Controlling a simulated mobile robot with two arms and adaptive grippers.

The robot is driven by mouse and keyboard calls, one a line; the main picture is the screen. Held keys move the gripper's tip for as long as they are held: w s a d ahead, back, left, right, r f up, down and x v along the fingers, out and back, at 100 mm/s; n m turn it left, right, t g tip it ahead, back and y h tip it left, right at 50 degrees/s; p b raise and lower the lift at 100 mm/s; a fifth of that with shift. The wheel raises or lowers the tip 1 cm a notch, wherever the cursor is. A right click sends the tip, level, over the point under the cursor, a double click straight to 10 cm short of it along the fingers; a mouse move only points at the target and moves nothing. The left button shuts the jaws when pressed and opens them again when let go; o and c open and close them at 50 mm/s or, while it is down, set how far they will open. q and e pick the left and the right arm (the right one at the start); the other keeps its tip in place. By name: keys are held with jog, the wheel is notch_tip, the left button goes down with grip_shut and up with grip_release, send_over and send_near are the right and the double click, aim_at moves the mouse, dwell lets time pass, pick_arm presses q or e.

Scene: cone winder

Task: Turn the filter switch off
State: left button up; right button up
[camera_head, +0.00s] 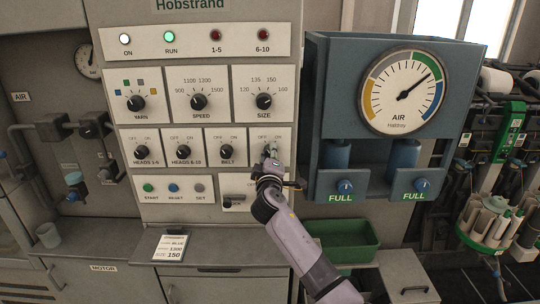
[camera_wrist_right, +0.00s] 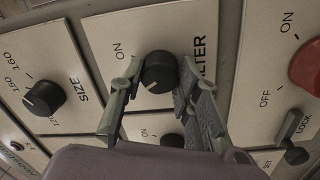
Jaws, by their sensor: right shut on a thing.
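The filter switch (camera_wrist_right: 158,72) is a round black knob on a cream panel. In the right wrist view its ON label is at the upper left. A pale mark on the knob seems to point to the lower left, away from ON; its OFF label is hidden by a finger. My right gripper (camera_wrist_right: 157,82) is shut on the knob, one finger on each side. In the head view my right gripper (camera_head: 269,160) covers most of the switch, in the row right of the belt switch. My left gripper is not in view.
The belt switch (camera_head: 226,151) is left of my gripper and the size dial (camera_head: 264,101) above it. A lock switch (camera_head: 234,200) sits just below. The air unit (camera_head: 325,95) juts out on the right. A green bin (camera_head: 345,240) stands below it.

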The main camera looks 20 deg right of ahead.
dwell(0.5)
jog(key=o, duration=1.2)
jog(key=v, duration=1.2)
jog(key=shift+f, duration=0.1)
